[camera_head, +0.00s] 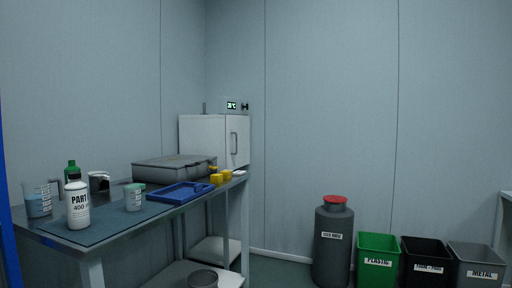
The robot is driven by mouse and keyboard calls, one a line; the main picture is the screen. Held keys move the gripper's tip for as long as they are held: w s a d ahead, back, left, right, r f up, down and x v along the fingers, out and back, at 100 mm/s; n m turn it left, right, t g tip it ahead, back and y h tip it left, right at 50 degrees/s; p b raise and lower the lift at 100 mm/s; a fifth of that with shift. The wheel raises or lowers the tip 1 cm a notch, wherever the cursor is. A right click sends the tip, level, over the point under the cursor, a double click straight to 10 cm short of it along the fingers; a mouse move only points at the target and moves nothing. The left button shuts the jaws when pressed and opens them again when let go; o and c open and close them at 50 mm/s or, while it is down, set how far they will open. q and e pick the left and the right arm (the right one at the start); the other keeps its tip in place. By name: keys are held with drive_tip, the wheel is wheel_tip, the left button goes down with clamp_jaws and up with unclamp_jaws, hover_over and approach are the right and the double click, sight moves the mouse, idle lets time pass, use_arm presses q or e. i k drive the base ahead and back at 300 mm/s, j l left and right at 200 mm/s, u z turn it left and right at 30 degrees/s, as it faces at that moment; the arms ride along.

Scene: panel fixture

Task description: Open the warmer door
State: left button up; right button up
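The warmer (203,138) is a white box at the far end of the workbench, in the corner of the room. Its door (238,141) faces right and looks shut. A dark vertical handle (234,143) is on the door. A small display with green digits (231,105) shows just above the warmer. Neither of my grippers is in view.
The metal workbench (105,248) carries a grey case (172,167), a blue tray (181,192), yellow items (216,179), bottles and jugs. A grey drum (333,245) and several bins (378,261) stand along the wall to the right. Floor shows between bench and drum.

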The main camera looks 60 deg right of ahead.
sight(238, 127)
drive_tip(key=z, duration=1.95)
